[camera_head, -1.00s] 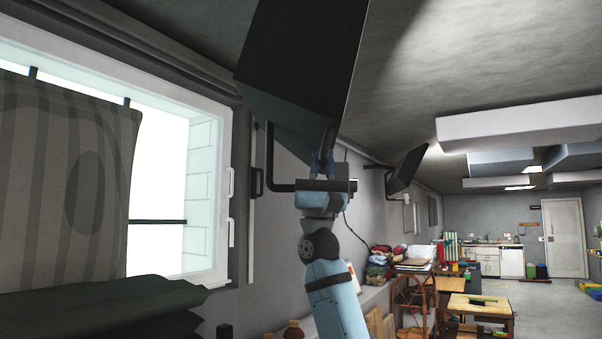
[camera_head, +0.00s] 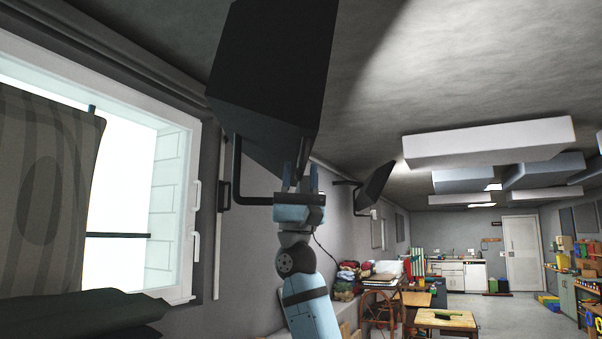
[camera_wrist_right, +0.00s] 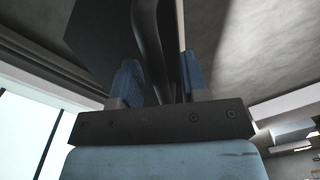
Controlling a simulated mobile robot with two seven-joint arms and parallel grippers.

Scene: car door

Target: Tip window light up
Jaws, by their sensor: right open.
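The window light (camera_head: 272,75) is a large black box-shaped lamp on a black wall bracket (camera_head: 237,170), high beside the window. It is tilted, and its lower end points down toward my right gripper. My right gripper (camera_head: 299,172) points up, just under the light's lower end, with its blue fingers apart. In the right wrist view a curved dark bar (camera_wrist_right: 149,45) runs up between or just behind the open fingers (camera_wrist_right: 160,68), with the dark light body (camera_wrist_right: 98,38) beyond. I cannot tell if the fingers touch it. My left gripper is not in view.
A bright window (camera_head: 125,190) with a grey striped pillow (camera_head: 45,190) is on the left. A second black light (camera_head: 375,185) hangs farther along the wall. White panels (camera_head: 490,143) hang from the ceiling. A wooden table (camera_head: 445,319) and shelves stand at the right.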

